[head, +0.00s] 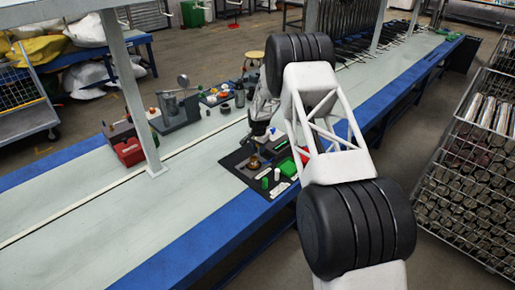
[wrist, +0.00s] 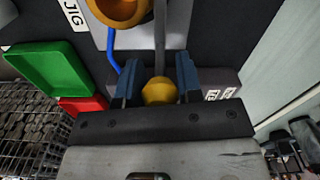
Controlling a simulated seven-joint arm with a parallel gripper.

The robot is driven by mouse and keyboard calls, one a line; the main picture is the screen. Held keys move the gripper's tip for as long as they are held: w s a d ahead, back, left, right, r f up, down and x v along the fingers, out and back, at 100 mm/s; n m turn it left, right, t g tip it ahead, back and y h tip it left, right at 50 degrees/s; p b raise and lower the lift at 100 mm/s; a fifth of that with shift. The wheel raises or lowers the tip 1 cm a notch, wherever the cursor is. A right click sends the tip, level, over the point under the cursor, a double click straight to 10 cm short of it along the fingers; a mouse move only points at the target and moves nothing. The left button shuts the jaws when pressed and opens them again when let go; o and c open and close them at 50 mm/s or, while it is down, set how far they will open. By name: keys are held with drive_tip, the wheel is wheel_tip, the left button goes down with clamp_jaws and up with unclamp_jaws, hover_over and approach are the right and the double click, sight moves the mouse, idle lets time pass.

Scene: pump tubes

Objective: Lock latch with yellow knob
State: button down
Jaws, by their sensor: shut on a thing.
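In the wrist view the yellow knob (wrist: 159,91) sits at the end of a grey lever rod (wrist: 159,40). My gripper (wrist: 158,85) has a blue-grey finger on each side of the knob and is shut on it. The lever runs from the knob toward the top of the picture, beside an orange-brown round part (wrist: 118,10) on a light metal block. In the head view my gripper (head: 258,138) is small above the dark mat (head: 240,170), near a brass part (head: 254,163). The knob cannot be made out there.
A green bin (wrist: 60,72) and a red bin (wrist: 84,106) lie left of the gripper in the wrist view. White and green cylinders (head: 276,174) stand on the mat. A grey fixture (head: 177,108) and a red box (head: 129,151) stand across the bench. Bare bench lies to the left.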

drive_tip(key=c, duration=0.8)
unclamp_jaws()
drive_tip(key=shift+r, duration=3.9)
